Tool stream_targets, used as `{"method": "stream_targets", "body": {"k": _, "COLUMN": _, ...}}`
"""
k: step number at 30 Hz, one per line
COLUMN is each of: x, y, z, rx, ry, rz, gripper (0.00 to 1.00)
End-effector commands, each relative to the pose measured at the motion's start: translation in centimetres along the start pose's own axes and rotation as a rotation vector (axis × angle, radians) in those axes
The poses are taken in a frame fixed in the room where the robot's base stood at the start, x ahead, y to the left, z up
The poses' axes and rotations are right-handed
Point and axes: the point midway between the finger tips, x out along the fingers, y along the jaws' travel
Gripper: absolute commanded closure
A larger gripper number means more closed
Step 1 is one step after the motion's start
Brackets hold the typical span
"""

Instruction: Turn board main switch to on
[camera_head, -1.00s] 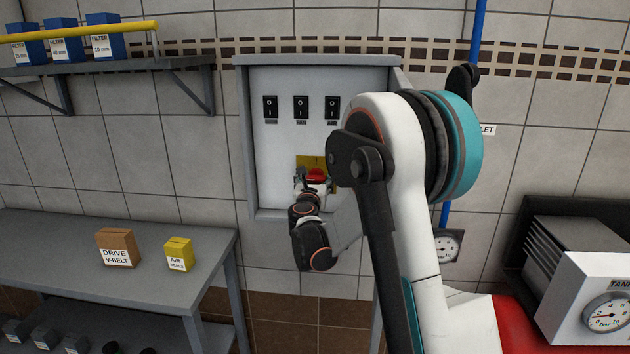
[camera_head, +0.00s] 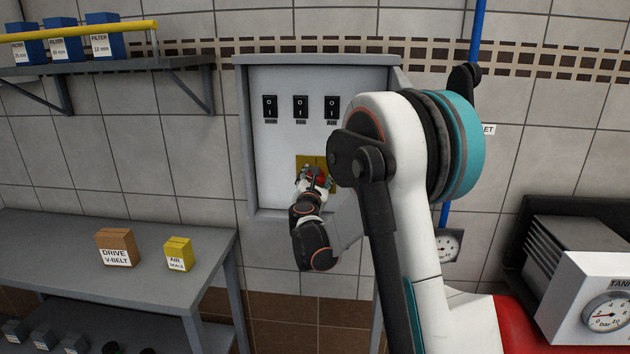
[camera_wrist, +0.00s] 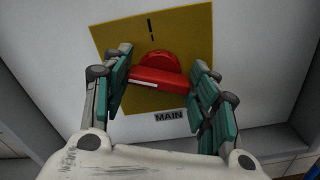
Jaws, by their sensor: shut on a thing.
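The main switch is a red rotary handle (camera_wrist: 160,78) on a yellow plate (camera_wrist: 188,35) with the label MAIN (camera_wrist: 171,116) below it in the wrist view. The handle lies nearly crosswise in that view, and a dark line mark shows above it on the plate. My gripper (camera_wrist: 162,64) is shut on the handle, with one teal-padded finger at each end of it. In the head view, my gripper (camera_head: 316,178) covers much of the red switch at the lower part of the grey board (camera_head: 275,165).
Several black rocker switches (camera_head: 301,107) sit in a row higher on the board. A bench (camera_head: 60,240) with a brown box (camera_head: 116,247) and a yellow box (camera_head: 179,253) stands at left. A shelf (camera_head: 150,65) hangs above it. A tank gauge (camera_head: 606,313) is at right.

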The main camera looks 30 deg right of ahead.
Motion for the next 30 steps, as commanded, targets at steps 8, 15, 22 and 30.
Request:
{"method": "stream_targets", "body": {"k": 8, "x": 0.01, "y": -0.14, "z": -0.03, "rx": 0.264, "ry": 0.000, "rz": 0.000, "gripper": 0.70}}
{"method": "stream_targets", "body": {"k": 15, "x": 0.00, "y": -0.25, "z": -0.08, "rx": 0.491, "ry": 0.000, "rz": 0.000, "gripper": 0.70}}
{"method": "stream_targets", "body": {"k": 22, "x": 0.00, "y": -0.34, "z": -0.14, "rx": 0.709, "ry": 0.000, "rz": 0.000, "gripper": 0.70}}
{"method": "stream_targets", "body": {"k": 30, "x": 0.00, "y": -0.43, "z": -0.22, "rx": 0.937, "ry": 0.000, "rz": 0.000, "gripper": 0.70}}
